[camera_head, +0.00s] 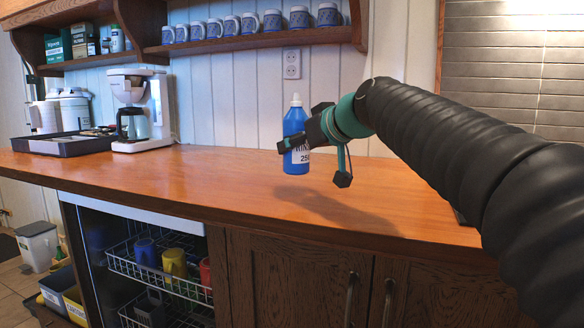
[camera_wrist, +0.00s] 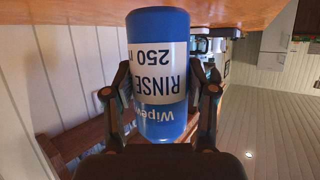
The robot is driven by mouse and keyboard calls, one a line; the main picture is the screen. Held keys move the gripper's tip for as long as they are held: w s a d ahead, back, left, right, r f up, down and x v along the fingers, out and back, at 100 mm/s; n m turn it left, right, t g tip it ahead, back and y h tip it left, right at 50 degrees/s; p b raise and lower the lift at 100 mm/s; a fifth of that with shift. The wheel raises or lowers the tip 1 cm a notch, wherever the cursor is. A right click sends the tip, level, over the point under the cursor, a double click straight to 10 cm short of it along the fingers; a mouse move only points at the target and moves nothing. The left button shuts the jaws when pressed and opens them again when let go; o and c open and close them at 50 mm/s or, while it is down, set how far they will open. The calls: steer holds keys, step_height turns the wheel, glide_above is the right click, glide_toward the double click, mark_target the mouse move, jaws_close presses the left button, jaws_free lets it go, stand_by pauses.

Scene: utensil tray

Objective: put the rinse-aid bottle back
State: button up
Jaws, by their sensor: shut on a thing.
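The rinse-aid bottle (camera_head: 294,124) is blue with a white cap and a white label, and it is upright over the wooden counter. My gripper (camera_head: 300,140) is shut on it from the right, around its body. In the wrist view, which is upside down, the bottle (camera_wrist: 158,28) fills the middle, with my gripper's fingers (camera_wrist: 163,88) on both sides of the label. A shadow lies on the counter right of the bottle, apart from its base, so it appears raised; the exact gap cannot be told. The bottle's cap is hidden in the wrist view.
The counter (camera_head: 230,185) is clear around the bottle. A coffee maker (camera_head: 140,110) and a dark tray (camera_head: 62,146) stand at the left. A shelf (camera_head: 260,41) with several mugs hangs above. Below, a wire rack (camera_head: 128,262) holds coloured mugs in an open compartment.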

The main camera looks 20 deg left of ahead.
mark_target(294, 166)
steer(key=shift+w+a+f, duration=0.15)
steer(key=shift+a+f, duration=0.25)
steer(key=shift+a, duration=0.25)
steer(key=shift+f+b, duration=0.4)
steer(key=shift+f, duration=1.65)
steer(key=shift+f, duration=0.15)
steer(key=o, duration=1.3)
steer(key=shift+d+r, duration=0.1)
steer(key=shift+r, duration=0.15)
steer(key=b+v, duration=0.1)
steer(key=v, duration=1)
steer(key=shift+s+d+r, duration=0.1)
steer(key=shift+s+d, duration=0.15)
steer(key=shift+s, duration=0.1)
